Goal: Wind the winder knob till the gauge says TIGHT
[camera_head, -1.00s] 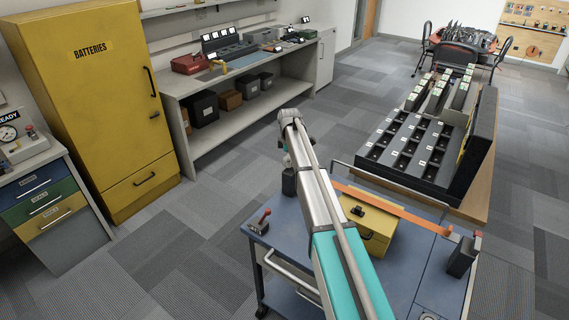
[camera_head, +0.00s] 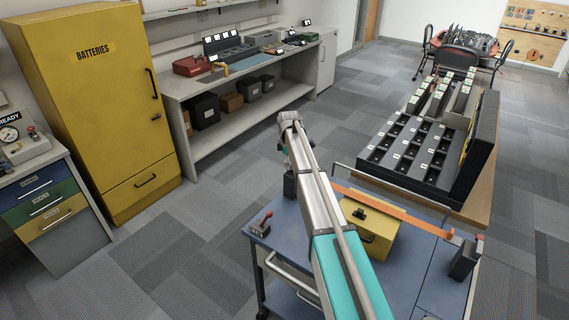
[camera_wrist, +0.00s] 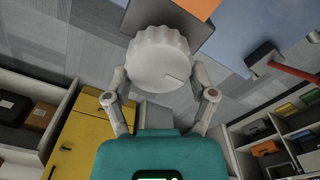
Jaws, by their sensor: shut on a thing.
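The white ridged winder knob (camera_wrist: 158,58) with a line mark on its face fills the upper middle of the wrist view. My gripper (camera_wrist: 160,88) is shut on it, one finger at each side. In the head view the knob and fingers are hidden behind my arm, above the dark post (camera_head: 290,185) at the left end of the orange strap (camera_head: 395,208). I cannot make out the winder's gauge or a TIGHT reading.
A rack of dark slots (camera_head: 415,150) is behind the cart. The yellow BATTERIES cabinet (camera_head: 95,110) and a READY dial (camera_head: 9,134) are at the left. The floor between is clear.

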